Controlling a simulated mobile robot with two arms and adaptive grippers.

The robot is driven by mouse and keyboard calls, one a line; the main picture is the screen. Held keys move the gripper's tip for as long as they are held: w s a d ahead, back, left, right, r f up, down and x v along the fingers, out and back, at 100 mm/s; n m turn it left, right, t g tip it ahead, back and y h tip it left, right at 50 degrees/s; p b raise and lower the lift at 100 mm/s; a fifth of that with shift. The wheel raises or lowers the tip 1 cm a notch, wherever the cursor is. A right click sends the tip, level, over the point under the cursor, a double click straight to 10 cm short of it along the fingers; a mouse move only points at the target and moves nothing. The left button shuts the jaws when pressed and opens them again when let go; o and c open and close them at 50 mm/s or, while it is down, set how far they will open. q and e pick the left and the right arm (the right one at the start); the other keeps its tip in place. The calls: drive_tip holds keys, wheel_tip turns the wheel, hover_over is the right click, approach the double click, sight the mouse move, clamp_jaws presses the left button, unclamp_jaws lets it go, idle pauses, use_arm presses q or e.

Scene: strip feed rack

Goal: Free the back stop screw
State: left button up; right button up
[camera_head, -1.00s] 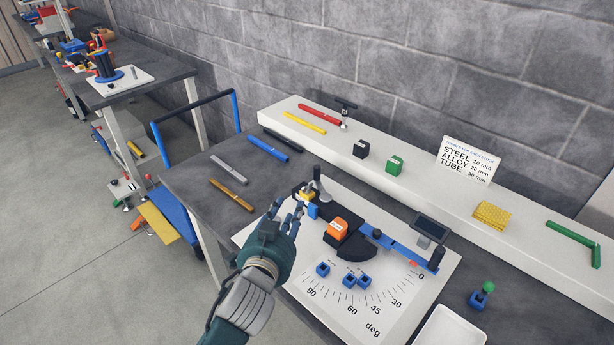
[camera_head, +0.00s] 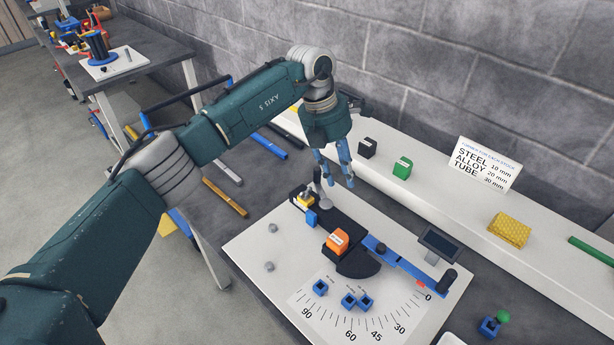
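My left gripper (camera_head: 334,170) hangs from above with its fingers pointing down and spread apart, with nothing seen between them. It is over the back end of the black angle fixture (camera_head: 345,226) on the white board. Just below the fingers stand a grey metal post and round part (camera_head: 326,204), beside a yellow-and-black block (camera_head: 304,199) and a small blue block (camera_head: 312,218). I cannot tell which of these is the back stop screw. An orange block (camera_head: 337,241) sits on the fixture, and a blue arm (camera_head: 400,262) runs right from it. My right gripper is out of view.
Two small grey pieces (camera_head: 270,240) and several blue blocks (camera_head: 320,287) are on the board. The white shelf behind holds black (camera_head: 367,148) and green (camera_head: 402,168) blocks, a sign (camera_head: 480,165) and a yellow sponge-like block (camera_head: 509,230). Coloured bars lie at left.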

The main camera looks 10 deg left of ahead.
sight(305, 194)
use_arm(q)
drive_tip(key=w+a+r+y, duration=0.1)
drive_tip(key=a+r+y, duration=0.2)
drive_tip(key=a, duration=0.6)
drive_tip(key=shift+n, duration=0.4)
wheel_tip(305, 194, down, 9)
drive_tip(key=p, duration=0.3)
drive_tip(key=shift+w+d, duration=0.1)
drive_tip(key=shift+f, duration=0.7)
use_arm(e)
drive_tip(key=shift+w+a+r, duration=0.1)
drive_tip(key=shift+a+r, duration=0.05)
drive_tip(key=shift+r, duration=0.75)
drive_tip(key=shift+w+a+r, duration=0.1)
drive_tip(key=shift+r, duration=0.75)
use_arm(q)
clamp_jaws()
